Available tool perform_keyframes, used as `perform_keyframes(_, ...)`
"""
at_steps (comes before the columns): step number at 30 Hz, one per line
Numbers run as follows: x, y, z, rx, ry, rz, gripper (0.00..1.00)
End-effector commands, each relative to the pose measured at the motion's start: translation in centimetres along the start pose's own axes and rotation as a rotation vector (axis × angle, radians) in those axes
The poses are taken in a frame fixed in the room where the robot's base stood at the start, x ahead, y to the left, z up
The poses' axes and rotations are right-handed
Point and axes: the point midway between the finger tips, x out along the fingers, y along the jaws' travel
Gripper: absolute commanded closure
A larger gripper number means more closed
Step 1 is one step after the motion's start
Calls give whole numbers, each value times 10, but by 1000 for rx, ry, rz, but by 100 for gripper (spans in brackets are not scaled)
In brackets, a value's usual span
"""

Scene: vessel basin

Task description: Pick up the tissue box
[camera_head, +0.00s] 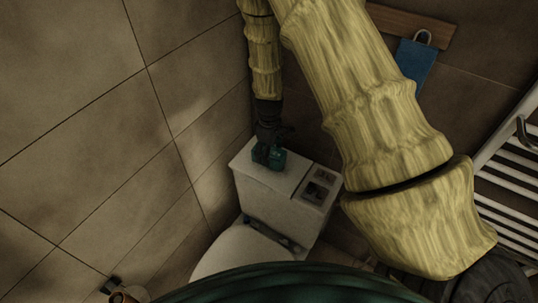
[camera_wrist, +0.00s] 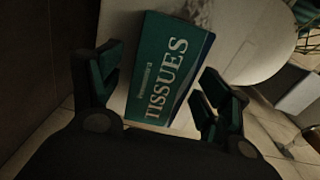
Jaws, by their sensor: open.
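A dark green tissue box (camera_wrist: 168,70) with "TISSUES" printed on it lies between the two open fingers of my gripper (camera_wrist: 155,95) in the wrist view. A gap shows between the box and each finger. In the head view the tissue box (camera_head: 270,156) sits on top of the white toilet tank (camera_head: 257,207), with my gripper (camera_head: 272,142) right above it. The gripper's dark body hides part of the box there.
The toilet lid (camera_head: 240,250) is below and in front of the tank. A panel with buttons (camera_head: 318,186) is on the tank's right. Tiled walls stand close at left and behind. A towel rail (camera_head: 510,155) and a hanging blue cloth (camera_head: 413,62) are at right.

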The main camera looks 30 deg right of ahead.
Motion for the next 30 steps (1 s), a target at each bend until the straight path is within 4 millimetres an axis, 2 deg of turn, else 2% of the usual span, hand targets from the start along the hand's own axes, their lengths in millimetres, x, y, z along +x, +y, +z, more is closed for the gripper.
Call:
perform_keyframes(5, 0, 0, 0, 0, 0, 0, 23)
perform_keyframes(12, 0, 0, 0, 0, 0, 0, 65)
perform_keyframes(14, 0, 0, 0, 0, 0, 0, 73)
perform_keyframes(24, -2, 0, 0, 0, 0, 0, 74)
perform_keyframes(30, -16, 0, -1, -1, 2, 1, 74)
